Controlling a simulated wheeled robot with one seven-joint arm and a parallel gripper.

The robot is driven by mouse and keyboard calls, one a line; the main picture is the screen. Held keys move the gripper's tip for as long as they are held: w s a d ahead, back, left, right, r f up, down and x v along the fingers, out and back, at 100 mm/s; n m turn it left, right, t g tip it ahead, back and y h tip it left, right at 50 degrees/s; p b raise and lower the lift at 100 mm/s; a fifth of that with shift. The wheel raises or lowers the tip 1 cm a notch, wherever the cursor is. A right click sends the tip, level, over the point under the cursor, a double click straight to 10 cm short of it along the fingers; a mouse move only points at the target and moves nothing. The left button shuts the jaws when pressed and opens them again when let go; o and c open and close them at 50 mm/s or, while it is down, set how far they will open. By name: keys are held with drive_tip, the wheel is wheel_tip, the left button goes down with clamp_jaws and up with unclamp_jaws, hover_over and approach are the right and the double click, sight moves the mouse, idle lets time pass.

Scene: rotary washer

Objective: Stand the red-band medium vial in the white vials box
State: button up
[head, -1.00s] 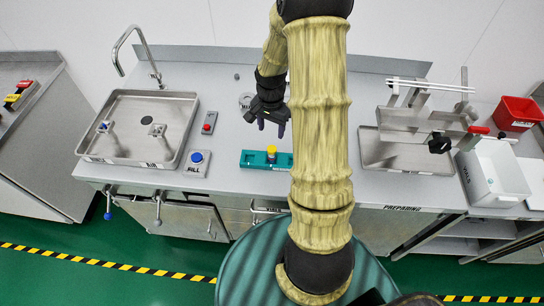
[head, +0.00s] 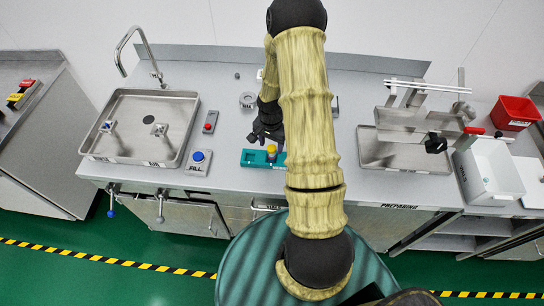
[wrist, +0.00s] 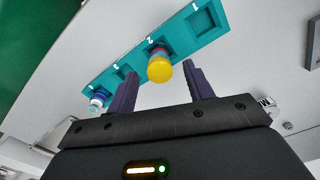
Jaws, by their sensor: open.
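The yellow-capped vial (wrist: 159,68) stands upright in a middle slot of the teal rack (wrist: 208,30), with a reddish band partly visible below its cap. It also shows in the head view (head: 271,149). My gripper (wrist: 160,72) is open, its two dark fingers on either side of the cap in the wrist view; no contact is clear. In the head view my gripper (head: 268,132) is right at the back side of the rack.
Another small vial with a blue and white top (wrist: 98,101) sits at the rack's other end. A sink (head: 140,125), a blue button (head: 198,157) and a red button (head: 210,122) are to the left. A metal apparatus (head: 420,125) and red bin (head: 514,112) are to the right.

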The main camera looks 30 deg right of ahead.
sight(272, 148)
wheel_tip(272, 148, down, 2)
drive_tip(key=shift+d+f+p, duration=0.1)
drive_tip(key=shift+d+p, duration=0.05)
drive_tip(key=shift+p, duration=0.75)
drive_tip(key=shift+f+p, duration=0.5)
drive_tip(key=shift+f, duration=1)
clamp_jaws()
